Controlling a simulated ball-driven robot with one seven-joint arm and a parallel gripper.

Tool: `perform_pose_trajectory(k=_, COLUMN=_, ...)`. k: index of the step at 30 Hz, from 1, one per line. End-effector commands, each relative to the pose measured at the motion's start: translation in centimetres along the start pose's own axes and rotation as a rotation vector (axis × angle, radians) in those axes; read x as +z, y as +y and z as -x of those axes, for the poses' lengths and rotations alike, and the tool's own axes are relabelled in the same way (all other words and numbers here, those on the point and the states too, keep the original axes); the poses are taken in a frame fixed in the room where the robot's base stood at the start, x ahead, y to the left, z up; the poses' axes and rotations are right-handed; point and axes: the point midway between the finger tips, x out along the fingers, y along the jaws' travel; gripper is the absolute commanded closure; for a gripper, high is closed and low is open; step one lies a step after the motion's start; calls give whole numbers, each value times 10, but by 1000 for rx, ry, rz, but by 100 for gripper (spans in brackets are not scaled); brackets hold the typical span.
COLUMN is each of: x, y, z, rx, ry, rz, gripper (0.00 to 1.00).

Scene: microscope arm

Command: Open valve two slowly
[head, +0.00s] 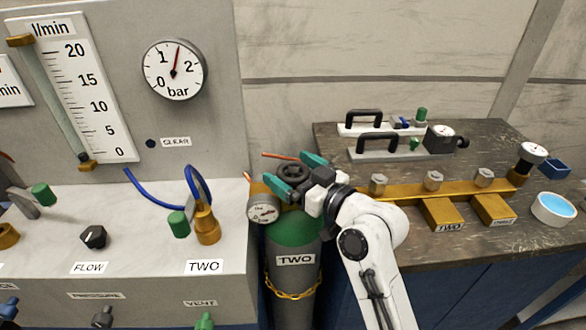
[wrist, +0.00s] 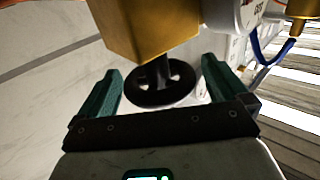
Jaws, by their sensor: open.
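The green-topped gas cylinder (head: 292,228) labelled TWO stands in the gap between the two benches. Its black handwheel (head: 293,170) sits at the top. In the wrist view the spoked handwheel (wrist: 160,90) lies beneath a brass block (wrist: 150,28) and between my teal fingers. My gripper (head: 288,172) is open, one finger on either side of the wheel, with gaps showing at both sides in the wrist view (wrist: 162,75). I cannot tell whether the fingers are level with the rim. A round gauge (head: 263,209) hangs at the cylinder's left.
On the left bench a green knob on a brass fitting (head: 207,222) stands above another TWO label. A yellow chain (head: 292,288) circles the cylinder. On the right bench a brass manifold (head: 405,192) is close to my arm, and a blue-filled dish (head: 553,208) stands farther right.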

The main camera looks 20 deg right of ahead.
Motion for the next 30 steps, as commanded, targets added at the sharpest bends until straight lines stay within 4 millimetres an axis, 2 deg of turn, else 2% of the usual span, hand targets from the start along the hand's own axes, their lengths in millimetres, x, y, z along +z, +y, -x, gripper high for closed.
perform_pose_trajectory(k=8, x=0, y=0, z=-1, rx=0, ry=0, rz=0, gripper=0)
perform_pose_trajectory(k=24, x=0, y=0, z=-1, rx=0, ry=0, rz=0, gripper=51)
perform_pose_trajectory(k=30, x=2, y=1, z=-1, rx=-12, ry=1, rz=0, gripper=51)
